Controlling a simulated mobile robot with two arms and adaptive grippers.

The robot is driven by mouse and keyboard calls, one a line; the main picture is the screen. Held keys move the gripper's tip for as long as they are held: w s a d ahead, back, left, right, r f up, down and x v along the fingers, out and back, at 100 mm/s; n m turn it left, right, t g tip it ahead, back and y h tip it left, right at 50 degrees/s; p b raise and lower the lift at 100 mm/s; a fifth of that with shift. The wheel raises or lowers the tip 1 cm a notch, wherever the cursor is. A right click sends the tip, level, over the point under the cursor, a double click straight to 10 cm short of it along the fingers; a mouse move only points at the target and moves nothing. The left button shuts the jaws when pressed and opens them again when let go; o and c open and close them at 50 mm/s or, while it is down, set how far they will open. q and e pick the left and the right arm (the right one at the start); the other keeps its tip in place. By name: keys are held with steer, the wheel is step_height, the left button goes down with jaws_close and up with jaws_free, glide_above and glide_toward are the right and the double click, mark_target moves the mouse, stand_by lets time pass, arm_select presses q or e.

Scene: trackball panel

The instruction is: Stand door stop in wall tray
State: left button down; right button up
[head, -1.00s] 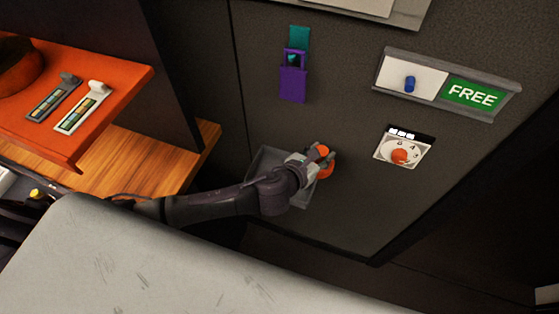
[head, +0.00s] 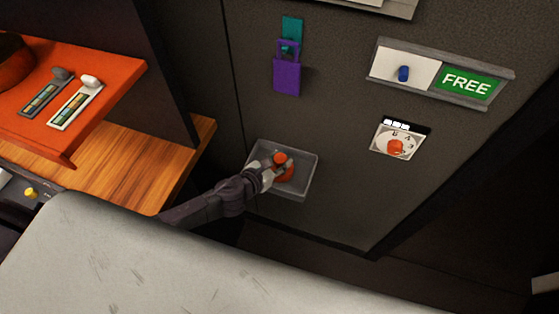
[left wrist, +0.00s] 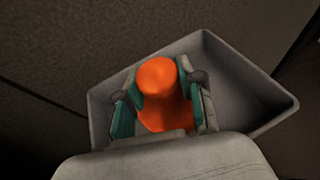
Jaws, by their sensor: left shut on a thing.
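The orange door stop (head: 281,158) is between the fingers of my left gripper (head: 275,166), which is shut on it. In the left wrist view the door stop (left wrist: 163,92) shows its rounded orange top, with a teal-padded finger of the left gripper (left wrist: 160,100) on each side. The grey wall tray (head: 305,170) is fixed low on the dark panel. The door stop is at the tray, over or inside its opening; whether its base touches the tray floor is hidden. The tray (left wrist: 255,90) also shows around the gripper in the left wrist view. My right gripper is not in view.
A purple padlock-like piece (head: 287,75) hangs above the tray. A sliding FREE sign (head: 467,83) and a dial with an orange knob (head: 396,147) are to the right. An orange shelf (head: 110,75) with two switches and a wooden ledge (head: 175,160) are at left.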

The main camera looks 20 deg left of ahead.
arm_select(q)
steer(key=shift+d+r, duration=0.1)
steer(key=shift+r, duration=0.05)
steer(key=c, duration=0.7)
jaws_free()
steer(key=shift+f, duration=0.25)
steer(key=shift+s, duration=0.1)
steer(key=shift+r, duration=0.15)
steer(key=shift+s+r, duration=0.1)
steer(key=b+v, duration=0.1)
steer(key=v, duration=1)
steer(key=shift+s+r, duration=0.1)
steer(key=shift+s, duration=0.25)
